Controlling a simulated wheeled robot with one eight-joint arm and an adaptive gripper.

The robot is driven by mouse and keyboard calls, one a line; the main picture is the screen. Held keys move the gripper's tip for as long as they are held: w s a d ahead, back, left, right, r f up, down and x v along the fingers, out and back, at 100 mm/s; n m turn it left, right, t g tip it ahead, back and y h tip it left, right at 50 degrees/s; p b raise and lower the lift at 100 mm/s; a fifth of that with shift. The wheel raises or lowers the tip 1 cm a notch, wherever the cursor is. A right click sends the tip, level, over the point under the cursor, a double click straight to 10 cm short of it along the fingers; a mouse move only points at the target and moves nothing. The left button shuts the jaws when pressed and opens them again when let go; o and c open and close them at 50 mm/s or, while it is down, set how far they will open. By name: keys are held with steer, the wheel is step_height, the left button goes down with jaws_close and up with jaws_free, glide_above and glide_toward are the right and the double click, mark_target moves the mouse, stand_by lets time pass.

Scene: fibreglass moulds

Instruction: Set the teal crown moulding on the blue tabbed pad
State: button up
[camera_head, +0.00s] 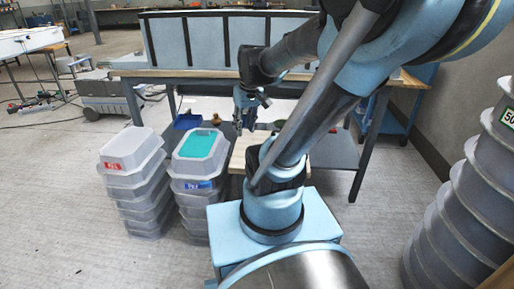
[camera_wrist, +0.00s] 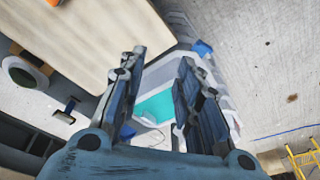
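A flat teal piece (camera_head: 199,143), which I take to be the teal crown moulding, lies on the lid of the right stack of grey bins. It also shows between my fingers in the wrist view (camera_wrist: 158,106), beyond them. My gripper (camera_head: 240,126) hangs to the right of that stack, pointing down, apart from the teal piece. In the wrist view my gripper (camera_wrist: 160,65) has its two fingers spread with nothing between them. A blue object (camera_head: 187,121) behind the right stack may be the blue tabbed pad; its tabs cannot be made out.
The right stack of bins (camera_head: 197,185) stands beside a left stack (camera_head: 133,190). A pale wooden board (camera_head: 240,158) lies right of them. A workbench (camera_head: 130,74) with a blue-grey panelled mould (camera_head: 205,40) stands behind. Large grey round moulds (camera_head: 460,200) stand at the right. Floor is free at the left.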

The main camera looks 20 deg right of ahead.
steer(key=s+d+f+m+h, duration=0.1)
steer(key=s+d+f+m, duration=0.1)
steer(key=s, duration=0.6)
step_height(320, 180, down, 3)
steer(key=shift+s+d+r+m, duration=0.15)
steer(key=shift+s+d+m, duration=0.2)
steer(key=shift+m, duration=0.45)
steer(key=shift+w, duration=0.1)
